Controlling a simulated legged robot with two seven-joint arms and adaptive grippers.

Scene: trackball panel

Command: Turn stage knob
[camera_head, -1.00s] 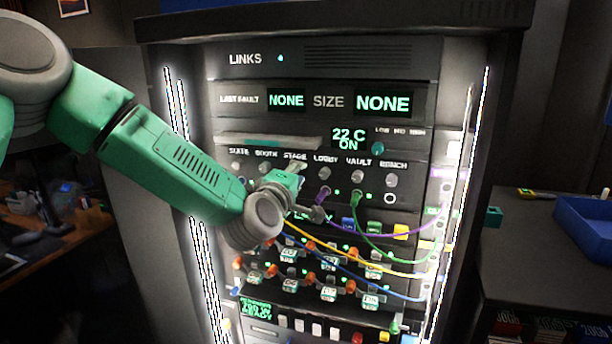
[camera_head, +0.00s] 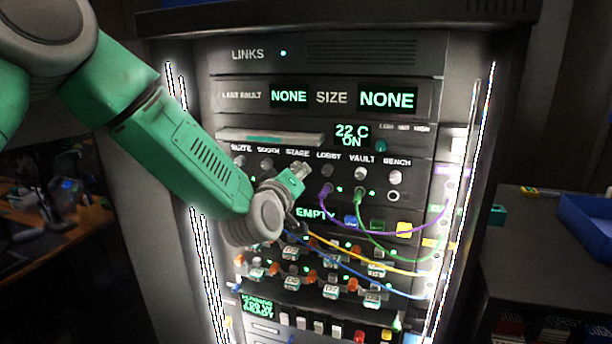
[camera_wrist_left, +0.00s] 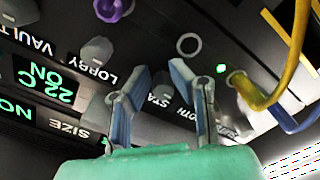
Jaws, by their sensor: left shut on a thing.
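The stage knob sits under the STAGE label (camera_head: 298,153) in the upper knob row of the panel. My left gripper (camera_head: 300,171) is at that knob, its fingers reaching up to it from below. In the left wrist view the two fingers (camera_wrist_left: 161,74) stand apart on either side of the knob's place, with part of the STAGE label between them. The gripper is shut on the knob, which the fingers mostly hide, so its pointer angle cannot be told. My right gripper is not in view.
The lobby knob (camera_head: 327,171) is close beside, with a purple plug (camera_head: 326,190) below it; both also show in the wrist view. Purple, green, yellow and blue cables cross the panel's right half. A blue bin (camera_head: 588,222) stands on the right-hand table.

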